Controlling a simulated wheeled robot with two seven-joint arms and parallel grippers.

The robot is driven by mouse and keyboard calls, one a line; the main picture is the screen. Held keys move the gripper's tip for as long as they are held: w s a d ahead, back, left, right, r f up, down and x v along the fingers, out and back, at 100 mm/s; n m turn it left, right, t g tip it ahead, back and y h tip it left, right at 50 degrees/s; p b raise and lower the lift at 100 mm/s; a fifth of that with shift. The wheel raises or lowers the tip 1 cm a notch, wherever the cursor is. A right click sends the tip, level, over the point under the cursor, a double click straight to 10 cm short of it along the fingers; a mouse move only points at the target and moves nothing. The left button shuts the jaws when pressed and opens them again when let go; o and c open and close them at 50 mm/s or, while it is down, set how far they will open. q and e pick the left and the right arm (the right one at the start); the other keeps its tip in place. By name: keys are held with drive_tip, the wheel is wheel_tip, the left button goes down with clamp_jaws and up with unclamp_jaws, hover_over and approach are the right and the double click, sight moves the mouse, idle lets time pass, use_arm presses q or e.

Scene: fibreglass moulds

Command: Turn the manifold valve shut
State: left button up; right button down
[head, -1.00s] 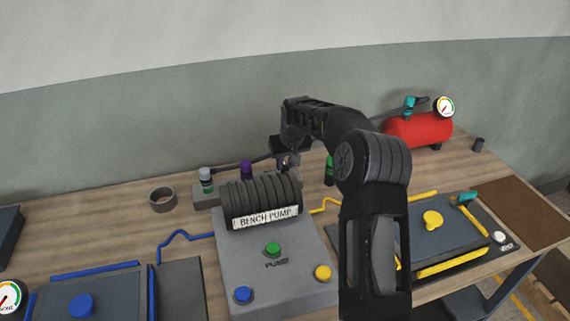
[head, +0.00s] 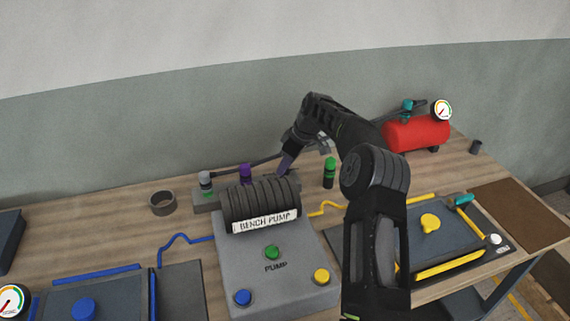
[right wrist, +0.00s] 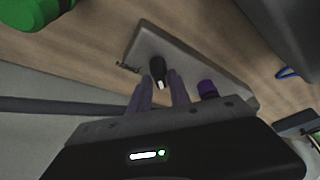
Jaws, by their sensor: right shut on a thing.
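The manifold (head: 207,205) is a low grey block behind the bench pump; it also shows in the right wrist view (right wrist: 200,62). Its valve (right wrist: 157,68) is a small black knob with a white mark, near one end of the block. My right gripper (head: 284,171) reaches down at a tilt to the block's right end. In the right wrist view its two purple-grey fingers (right wrist: 160,85) are shut on the knob, one on each side. In the head view the gripper and pump hide the knob. My left gripper is not in view.
A purple-capped fitting (head: 245,174) and a grey-capped one (head: 206,182) stand on the left side. The ribbed bench pump (head: 262,205) is in front. A green-capped bottle (head: 330,172) stands close to the right. A red tank (head: 418,133) with a gauge is farther right.

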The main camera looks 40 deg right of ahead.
idle(0.4)
drive_tip(key=c, duration=1.4)
unclamp_jaws()
drive_tip(key=b+v, duration=0.1)
drive_tip(key=v, duration=0.6)
drive_tip(key=shift+r, duration=0.4)
drive_tip(key=shift+s+d, duration=0.1)
